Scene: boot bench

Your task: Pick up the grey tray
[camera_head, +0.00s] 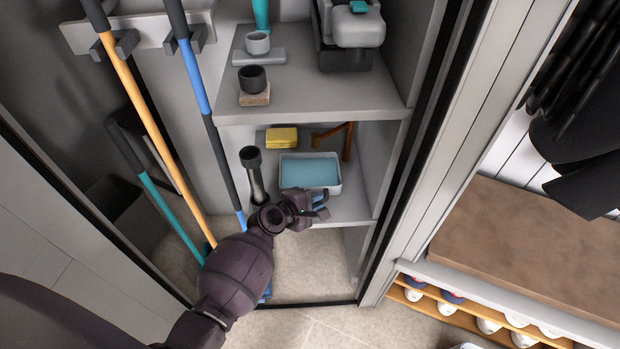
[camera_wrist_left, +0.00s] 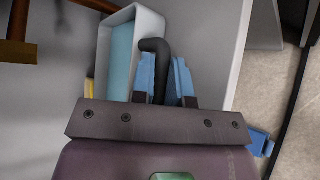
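A light grey tray (camera_head: 339,178) with a flat blue surface inside sits on the lower shelf of the cabinet. In the left wrist view the tray (camera_wrist_left: 149,24) is at the upper left, just beyond the fingers. My left gripper (camera_head: 321,206) is at the shelf's front edge, close in front of the tray. Its two blue fingers (camera_wrist_left: 165,80) stand apart, and the tray is not between them. A dark hooked piece shows between the fingers; I cannot tell what it is. My right gripper is not in view.
A dark upright cylinder (camera_head: 255,172) stands left of the tray. A yellow sponge (camera_head: 282,137) and a brown angled object (camera_head: 347,141) lie behind it. The upper shelf (camera_head: 300,98) hangs above. Long-handled tools (camera_head: 150,125) hang on the left.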

